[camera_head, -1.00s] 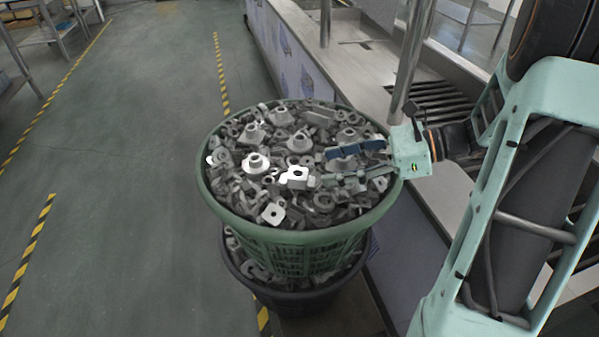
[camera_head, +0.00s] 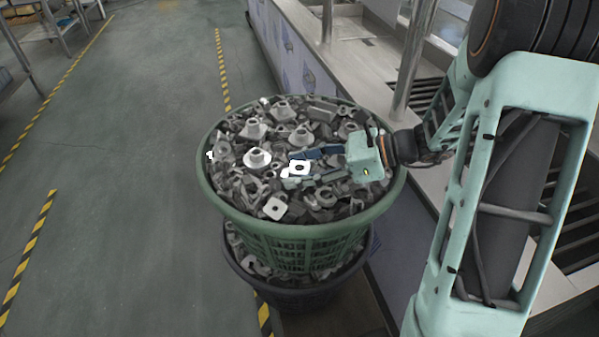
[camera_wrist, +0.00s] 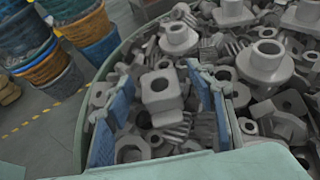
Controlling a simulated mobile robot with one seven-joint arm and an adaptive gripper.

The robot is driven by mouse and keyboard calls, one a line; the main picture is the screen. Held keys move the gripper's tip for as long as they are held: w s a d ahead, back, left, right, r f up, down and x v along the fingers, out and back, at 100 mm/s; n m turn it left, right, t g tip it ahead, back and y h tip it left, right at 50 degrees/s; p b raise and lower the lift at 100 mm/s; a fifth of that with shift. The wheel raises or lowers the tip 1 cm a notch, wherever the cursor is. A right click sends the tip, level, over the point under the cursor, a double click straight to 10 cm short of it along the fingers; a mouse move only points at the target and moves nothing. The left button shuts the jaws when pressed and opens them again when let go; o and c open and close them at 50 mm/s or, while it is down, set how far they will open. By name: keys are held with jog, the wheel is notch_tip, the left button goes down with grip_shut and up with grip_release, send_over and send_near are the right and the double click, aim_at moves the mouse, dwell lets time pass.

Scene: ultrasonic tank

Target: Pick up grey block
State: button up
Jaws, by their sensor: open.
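A pale grey square block (camera_head: 293,172) with a round hole lies on top of the heap of metal parts in the green basket (camera_head: 250,228). In the wrist view the block (camera_wrist: 163,102) shows between the two blue-padded fingers. My gripper (camera_head: 289,168) is open and reaches in over the basket from the right. Its fingers (camera_wrist: 158,75) stand on either side of the block, with gaps visible. I cannot tell how far above the block the fingertips are. Part of the heap is hidden behind the gripper.
Other grey parts, such as a flanged piece (camera_wrist: 265,65), crowd around the block. A dark basket (camera_head: 300,300) of parts stands beneath the green one. A metal tank counter (camera_head: 345,60) runs along the right.

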jog(key=c, duration=1.2)
jog(key=shift+c, duration=0.7)
jog(key=shift+r, duration=0.15)
